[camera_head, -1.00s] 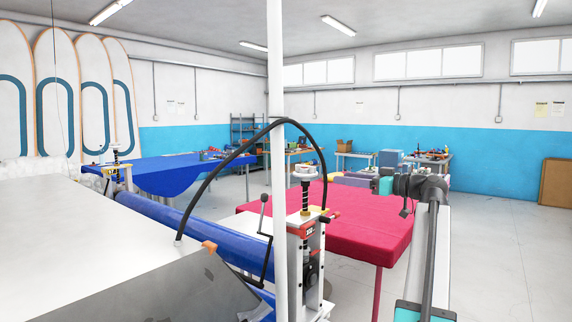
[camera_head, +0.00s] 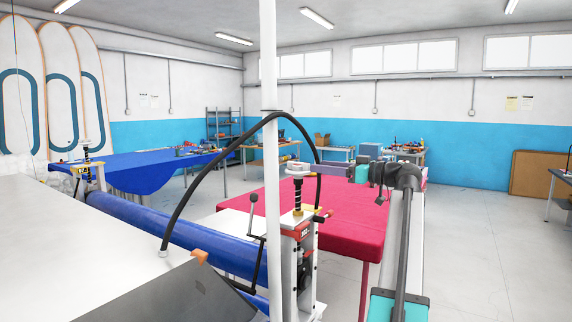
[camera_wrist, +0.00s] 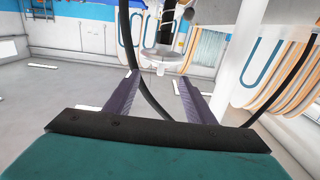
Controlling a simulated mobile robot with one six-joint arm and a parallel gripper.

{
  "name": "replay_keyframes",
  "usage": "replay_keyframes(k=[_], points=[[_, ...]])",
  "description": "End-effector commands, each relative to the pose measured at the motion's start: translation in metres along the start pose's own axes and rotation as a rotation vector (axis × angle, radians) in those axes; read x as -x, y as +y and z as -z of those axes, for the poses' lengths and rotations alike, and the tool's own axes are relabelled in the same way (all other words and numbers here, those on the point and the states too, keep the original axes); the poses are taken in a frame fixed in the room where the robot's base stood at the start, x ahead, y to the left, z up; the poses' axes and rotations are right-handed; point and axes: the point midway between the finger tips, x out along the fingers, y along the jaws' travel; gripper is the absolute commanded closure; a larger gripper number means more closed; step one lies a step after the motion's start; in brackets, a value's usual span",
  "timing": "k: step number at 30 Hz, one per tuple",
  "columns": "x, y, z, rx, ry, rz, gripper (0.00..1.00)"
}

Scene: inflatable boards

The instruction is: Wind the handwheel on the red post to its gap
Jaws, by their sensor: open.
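The red post (camera_head: 301,262) stands right of centre in the head view, with a red plate near its top. A black screw rises from it to a white handwheel (camera_head: 298,169). The handwheel also shows in the wrist view (camera_wrist: 162,59), which looks upside down. My gripper (camera_head: 316,167) is just right of the handwheel, level with it. In the wrist view its two purple fingers (camera_wrist: 158,78) are apart and empty, with the wheel beyond their tips. I cannot make out the gap on the post.
A black hose (camera_head: 215,152) arches past the post and close to my fingers. A white pole (camera_head: 268,60) stands left of the post. A red-covered table (camera_head: 350,215) is behind. A similar post with a yellow plate (camera_head: 82,170) stands far left. Open floor lies to the right.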

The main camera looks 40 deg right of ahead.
Motion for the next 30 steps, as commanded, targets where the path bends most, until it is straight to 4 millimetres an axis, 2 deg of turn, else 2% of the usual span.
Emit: replay_keyframes(k=[5, 11, 30], points=[[-0.007, -0.001, 0.001, -0.001, 0.000, 0.002, 0.50], [-0.028, -0.001, 0.002, -0.001, 0.000, 0.003, 0.50], [-0.119, -0.001, 0.002, -0.001, -0.001, 0.004, 0.50]])
